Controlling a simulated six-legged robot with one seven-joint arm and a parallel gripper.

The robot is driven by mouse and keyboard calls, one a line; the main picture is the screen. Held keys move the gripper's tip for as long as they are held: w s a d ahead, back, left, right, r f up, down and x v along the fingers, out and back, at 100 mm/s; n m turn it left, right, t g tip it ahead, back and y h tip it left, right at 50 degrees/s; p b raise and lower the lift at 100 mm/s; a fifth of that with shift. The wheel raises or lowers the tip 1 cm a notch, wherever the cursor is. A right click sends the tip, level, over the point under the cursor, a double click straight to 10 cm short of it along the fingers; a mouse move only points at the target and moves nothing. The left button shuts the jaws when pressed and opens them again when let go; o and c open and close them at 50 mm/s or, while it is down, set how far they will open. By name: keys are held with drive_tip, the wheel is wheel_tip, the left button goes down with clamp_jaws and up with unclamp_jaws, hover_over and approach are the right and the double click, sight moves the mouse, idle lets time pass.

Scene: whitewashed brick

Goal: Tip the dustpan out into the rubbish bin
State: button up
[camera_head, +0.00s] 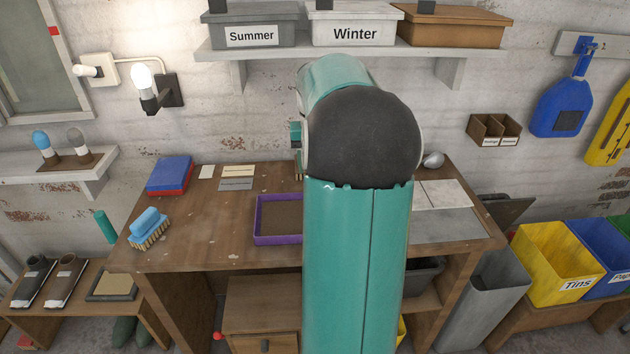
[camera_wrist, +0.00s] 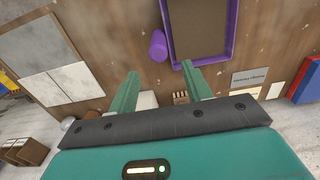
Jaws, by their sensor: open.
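A purple tray-like pan, apparently the dustpan (camera_head: 258,228), lies flat on the workbench left of my arm. In the wrist view the pan (camera_wrist: 232,45) is at the top, with a short purple cylinder (camera_wrist: 158,46) beside it that looks like its handle. I cannot tell whether the brown inside is a load or the pan's floor. My gripper (camera_wrist: 160,84) is open and empty over the bench, the purple cylinder just beyond the gap between its fingers. A tall grey bin (camera_head: 485,305), likely the rubbish bin, stands right of the bench.
The workbench (camera_head: 195,235) also bears a blue brush (camera_head: 149,229), a blue and red box (camera_head: 170,175) and grey tiles (camera_head: 445,224). Yellow (camera_head: 555,262) and blue (camera_head: 602,245) bins stand at the right. A shelf with boxes (camera_head: 354,24) hangs above.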

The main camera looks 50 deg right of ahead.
wheel_tip(320, 180, up, 2)
drive_tip(key=w+a+r+n+t+h, duration=0.1)
drive_tip(key=a+r+n, duration=0.1)
drive_tip(key=a, duration=1)
drive_tip(key=w+a+r+n+t+h, duration=0.1)
drive_tip(key=a+r+n, duration=0.2)
drive_tip(key=a, duration=0.9)
drive_tip(key=s+a+f+n+t+y, duration=0.1)
drive_tip(key=s+a+f+n, duration=0.1)
drive_tip(key=s+a, duration=0.3)
drive_tip(key=s+a+f+n+t+y, duration=0.1)
drive_tip(key=s+a, duration=0.4)
drive_tip(key=a, duration=0.7)
drive_tip(key=shift+a+f+n+t, duration=0.15)
drive_tip(key=shift+f+n+t, duration=0.4)
drive_tip(key=shift+n+t, duration=0.3)
